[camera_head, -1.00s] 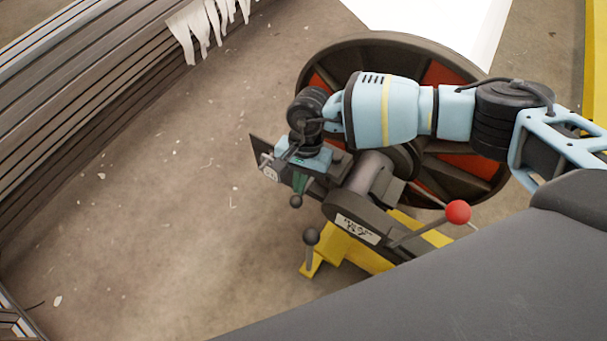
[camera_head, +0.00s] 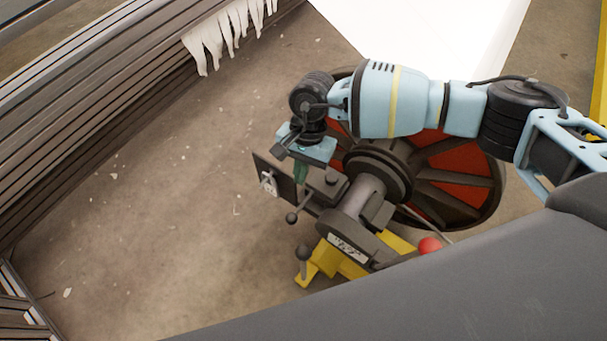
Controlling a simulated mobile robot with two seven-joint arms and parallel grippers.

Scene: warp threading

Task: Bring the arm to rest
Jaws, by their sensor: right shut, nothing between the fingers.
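My right arm comes in from the right, with a pale blue forearm. My right gripper (camera_head: 300,173) points down and is shut with nothing held. It hangs above and beside the dark plate (camera_head: 272,180) on the near-left end of the wheeled machine, overlapping it in the picture. I cannot tell whether they touch. The machine's big wheel (camera_head: 470,205), with red panels between dark spokes, is partly hidden behind my forearm. My left gripper is not in view.
The machine's yellow foot (camera_head: 335,258) stands on the floor, beside knobbed levers. A red ball knob (camera_head: 430,245) is partly hidden by my dark body. Slatted dark beams (camera_head: 90,110) with white fringe (camera_head: 230,30) run along the left. Bare floor (camera_head: 150,220) lies between. A white panel (camera_head: 430,30) is behind.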

